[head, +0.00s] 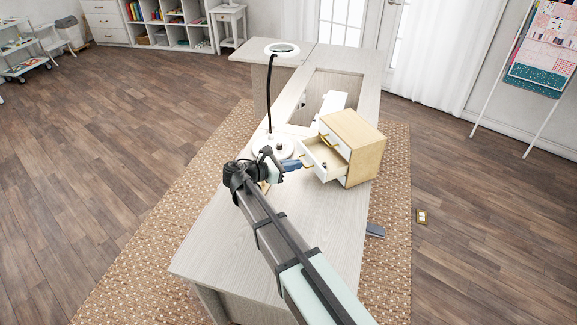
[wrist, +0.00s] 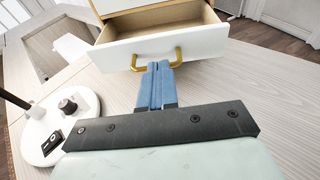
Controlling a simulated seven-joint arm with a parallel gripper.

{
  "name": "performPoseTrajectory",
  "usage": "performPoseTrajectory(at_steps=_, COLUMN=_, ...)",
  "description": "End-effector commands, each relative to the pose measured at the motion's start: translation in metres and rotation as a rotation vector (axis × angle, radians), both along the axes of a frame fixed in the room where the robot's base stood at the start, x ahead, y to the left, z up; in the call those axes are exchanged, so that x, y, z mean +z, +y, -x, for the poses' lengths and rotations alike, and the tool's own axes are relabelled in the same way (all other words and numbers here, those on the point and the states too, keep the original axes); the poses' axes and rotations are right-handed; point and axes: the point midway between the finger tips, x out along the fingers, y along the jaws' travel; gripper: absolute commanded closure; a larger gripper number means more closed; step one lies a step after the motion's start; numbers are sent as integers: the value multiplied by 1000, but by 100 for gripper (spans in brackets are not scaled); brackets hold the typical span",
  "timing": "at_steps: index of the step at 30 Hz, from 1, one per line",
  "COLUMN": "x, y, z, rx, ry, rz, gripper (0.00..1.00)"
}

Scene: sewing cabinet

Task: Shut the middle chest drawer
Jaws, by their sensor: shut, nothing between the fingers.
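The small wooden chest (head: 362,150) stands on the table with white drawer fronts. Its middle drawer (head: 318,160) is pulled out, and its inside shows from above. In the wrist view the white drawer front (wrist: 165,45) fills the upper middle, with a gold handle (wrist: 178,58). My gripper (head: 296,165) is at the drawer front, coming from the left. In the wrist view its blue fingers (wrist: 157,70) are together and empty, with their tips at the middle of the handle. They hide the handle's middle, and I cannot tell whether they touch it.
A magnifier lamp with a round white base (head: 272,146) stands left of the chest, close to my gripper. It also shows in the wrist view (wrist: 60,128). A white sewing machine (head: 330,103) sits behind. The front of the table (head: 225,240) is clear.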

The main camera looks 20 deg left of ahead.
Motion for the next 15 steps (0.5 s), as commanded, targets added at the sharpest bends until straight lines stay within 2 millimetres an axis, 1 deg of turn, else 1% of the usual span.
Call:
performPoseTrajectory(at_steps=10, x=0, y=-2, z=-2, rx=-1, ry=0, rz=0, gripper=100)
performPoseTrajectory(at_steps=13, x=0, y=-10, z=-9, rx=-2, ry=0, rz=0, gripper=100)
performPoseTrajectory(at_steps=15, x=0, y=-19, z=-18, rx=-3, ry=0, rz=0, gripper=100)
